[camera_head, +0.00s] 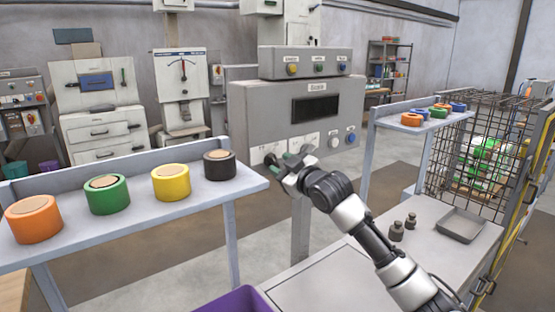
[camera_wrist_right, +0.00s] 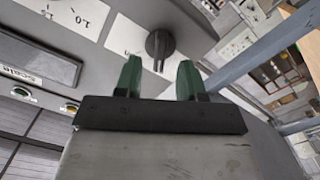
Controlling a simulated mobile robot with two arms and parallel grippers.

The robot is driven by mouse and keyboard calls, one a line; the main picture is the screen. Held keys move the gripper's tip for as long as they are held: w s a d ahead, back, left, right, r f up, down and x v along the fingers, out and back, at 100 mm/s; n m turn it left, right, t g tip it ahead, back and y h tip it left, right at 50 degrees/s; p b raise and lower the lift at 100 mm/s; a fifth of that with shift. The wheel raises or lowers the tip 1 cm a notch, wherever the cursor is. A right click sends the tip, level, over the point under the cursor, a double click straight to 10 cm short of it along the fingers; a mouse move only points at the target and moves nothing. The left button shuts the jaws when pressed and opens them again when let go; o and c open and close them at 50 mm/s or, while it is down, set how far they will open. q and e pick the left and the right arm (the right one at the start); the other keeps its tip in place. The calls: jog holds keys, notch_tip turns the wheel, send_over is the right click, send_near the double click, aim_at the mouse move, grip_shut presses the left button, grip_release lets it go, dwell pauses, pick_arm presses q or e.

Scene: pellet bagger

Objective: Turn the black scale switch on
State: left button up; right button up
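The grey scale unit (camera_head: 297,105) has a dark display and a front panel with white labels. The black scale switch (camera_wrist_right: 160,43) is a round knob with a narrow raised grip on that panel. It shows as a small dark shape at the panel's lower left in the head view (camera_head: 270,159). My right gripper (camera_head: 288,158) is close in front of the panel. Its two green fingers stand apart in the wrist view (camera_wrist_right: 159,78), with the knob just beyond the tips, centred between them; I see no contact. My left gripper is not in view.
A shelf (camera_head: 140,190) with orange, green, yellow and black rolls is at left. Small buttons (camera_head: 342,139) sit on the panel's right. A table (camera_head: 330,283) with weights (camera_head: 396,231) and a metal tray (camera_head: 461,225) is at right, beside a wire cage (camera_head: 480,150).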

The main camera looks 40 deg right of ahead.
aim_at(273, 161)
jog(key=shift+w+d+r, duration=0.1)
jog(key=shift+w+d, duration=0.05)
jog(key=shift+w, duration=0.95)
jog(key=shift+c, duration=0.7)
grip_shut()
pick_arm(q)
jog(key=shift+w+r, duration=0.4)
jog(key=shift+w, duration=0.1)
